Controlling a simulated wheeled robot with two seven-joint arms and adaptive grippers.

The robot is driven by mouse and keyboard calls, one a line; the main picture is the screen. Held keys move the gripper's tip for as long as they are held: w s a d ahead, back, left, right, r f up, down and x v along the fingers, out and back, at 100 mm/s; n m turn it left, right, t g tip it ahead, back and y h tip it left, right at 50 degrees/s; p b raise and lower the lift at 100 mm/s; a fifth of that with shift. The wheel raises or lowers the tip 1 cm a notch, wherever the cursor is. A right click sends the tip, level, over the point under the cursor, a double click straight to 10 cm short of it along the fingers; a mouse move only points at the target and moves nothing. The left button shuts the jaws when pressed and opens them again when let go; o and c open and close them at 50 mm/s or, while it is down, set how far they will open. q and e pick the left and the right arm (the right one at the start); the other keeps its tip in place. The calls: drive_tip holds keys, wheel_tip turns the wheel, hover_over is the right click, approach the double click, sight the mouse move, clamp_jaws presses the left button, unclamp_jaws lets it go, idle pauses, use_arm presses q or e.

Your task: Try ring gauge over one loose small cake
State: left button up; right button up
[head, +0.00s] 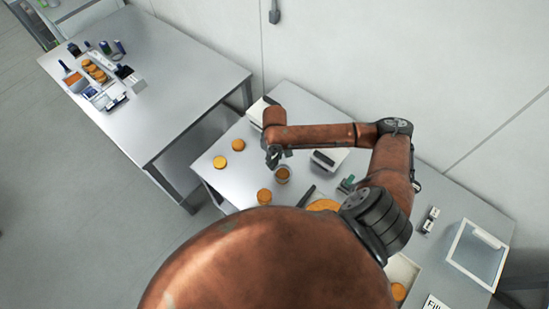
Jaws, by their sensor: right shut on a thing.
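My right gripper (277,161) points down over the near table and is shut on the ring gauge (282,181). The ring gauge is a small grey ring just below and right of the fingers, with a dull brown-orange round showing inside it. I cannot tell whether it sits around that cake or hangs above it. Loose small orange cakes lie on the table: one at the left (220,162), one behind it (238,145) and one in front of the ring (264,196). My left gripper is out of view.
A white box (328,159) stands right of the gripper. A dark flat tool (307,194) lies nearby. A clear-topped bin (474,255) is at far right. Another table (185,95) at upper left bears orange rounds and several bottles. A wall stands behind.

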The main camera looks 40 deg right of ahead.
sight(275, 164)
drive_tip(key=shift+f+b, duration=0.4)
drive_tip(key=shift+f, duration=2.1)
drive_tip(key=shift+r, duration=0.15)
idle(1.2)
drive_tip(key=shift+r+p, duration=2.4)
drive_tip(key=shift+p, duration=0.75)
drive_tip(key=shift+r+p, duration=1.05)
drive_tip(key=shift+r, duration=1.35)
